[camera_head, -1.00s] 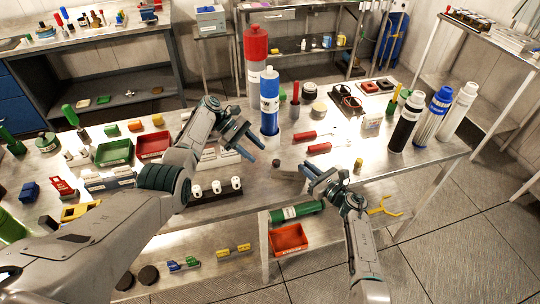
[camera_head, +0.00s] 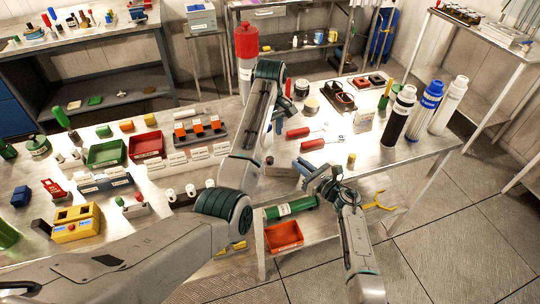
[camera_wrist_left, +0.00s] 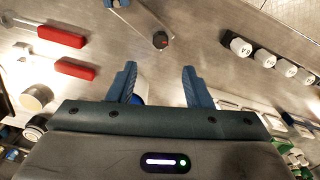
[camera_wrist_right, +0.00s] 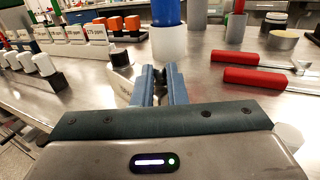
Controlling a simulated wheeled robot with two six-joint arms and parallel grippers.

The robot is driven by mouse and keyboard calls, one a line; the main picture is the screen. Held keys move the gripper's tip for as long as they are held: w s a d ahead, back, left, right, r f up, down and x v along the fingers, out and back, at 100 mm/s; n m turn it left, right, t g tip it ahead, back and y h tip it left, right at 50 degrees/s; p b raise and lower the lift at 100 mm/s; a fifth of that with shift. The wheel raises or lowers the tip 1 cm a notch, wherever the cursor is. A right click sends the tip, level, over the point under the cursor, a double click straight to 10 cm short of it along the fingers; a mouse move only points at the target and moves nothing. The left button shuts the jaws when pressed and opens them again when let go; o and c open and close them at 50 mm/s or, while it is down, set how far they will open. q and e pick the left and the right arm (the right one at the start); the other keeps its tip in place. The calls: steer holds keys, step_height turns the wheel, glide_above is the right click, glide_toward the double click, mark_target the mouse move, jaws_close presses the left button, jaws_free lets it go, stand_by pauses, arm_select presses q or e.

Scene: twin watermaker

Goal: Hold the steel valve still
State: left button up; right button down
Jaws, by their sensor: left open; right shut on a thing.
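A small steel piece, which I take to be the steel valve (camera_head: 284,172), lies on the bench near its front edge. A dark round knob (camera_wrist_left: 160,40) with a red mark shows beside it in the left wrist view. My right gripper (camera_head: 308,167) is shut on the steel piece; the blue fingers, close together, also show in the right wrist view (camera_wrist_right: 165,75) and hide most of it. My left gripper (camera_wrist_left: 158,68) is open and empty above the bench, its fingers pointing toward the knob. In the head view my left arm largely hides that gripper.
A tall red-topped bottle (camera_head: 246,45) stands behind my left arm. A row of white labelled blocks (camera_wrist_right: 75,35) stands at the left in the right wrist view.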

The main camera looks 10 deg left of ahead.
mark_target(270, 158)
arm_select(q)
step_height(270, 158, down, 11)
steer(key=shift+f, duration=0.1)
steer(key=shift+c, duration=0.3)
steer(key=c, duration=0.9)
